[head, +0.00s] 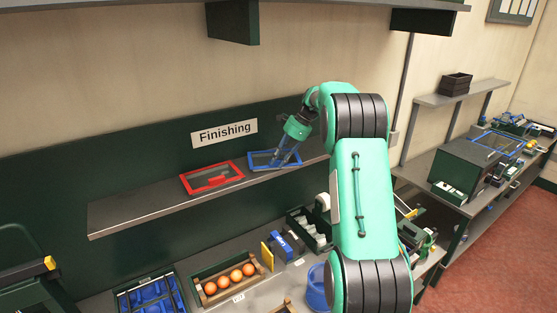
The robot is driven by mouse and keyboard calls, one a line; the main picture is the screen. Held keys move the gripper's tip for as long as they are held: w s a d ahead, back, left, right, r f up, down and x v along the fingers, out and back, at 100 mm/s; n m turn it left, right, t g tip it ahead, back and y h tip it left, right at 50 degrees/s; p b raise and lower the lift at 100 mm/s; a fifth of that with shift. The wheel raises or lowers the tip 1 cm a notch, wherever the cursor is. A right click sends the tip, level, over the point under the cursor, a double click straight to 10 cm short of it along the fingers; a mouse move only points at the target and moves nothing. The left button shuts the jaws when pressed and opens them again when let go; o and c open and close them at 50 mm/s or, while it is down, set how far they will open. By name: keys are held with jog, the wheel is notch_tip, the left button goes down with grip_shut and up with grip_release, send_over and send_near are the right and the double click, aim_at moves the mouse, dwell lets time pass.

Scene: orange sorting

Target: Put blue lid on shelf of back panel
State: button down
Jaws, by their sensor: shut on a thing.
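The blue lid (262,160) is a flat blue frame with a see-through middle. It is at the shelf (140,208) of the dark green back panel (110,150), to the right of a red-framed lid (212,178) that lies on the shelf. My gripper (285,158) points down at the right part of the blue lid and is shut on it. Whether the lid rests fully on the shelf or is slightly above it I cannot tell. My arm hides the shelf's right end.
A "Finishing" sign (225,132) is on the panel. Below, the workbench holds a wooden crate of oranges (228,277), a blue-lined tray (150,295) and a dark bin (310,228). An upper shelf (330,3) overhangs. The shelf's left part is clear.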

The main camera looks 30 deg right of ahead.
jog(key=shift+f, duration=0.1)
jog(key=shift+f, duration=0.1)
jog(key=c, duration=1.5)
grip_release()
jog(key=b+v, duration=0.1)
jog(key=v, duration=1.1)
jog(key=shift+a, duration=0.1)
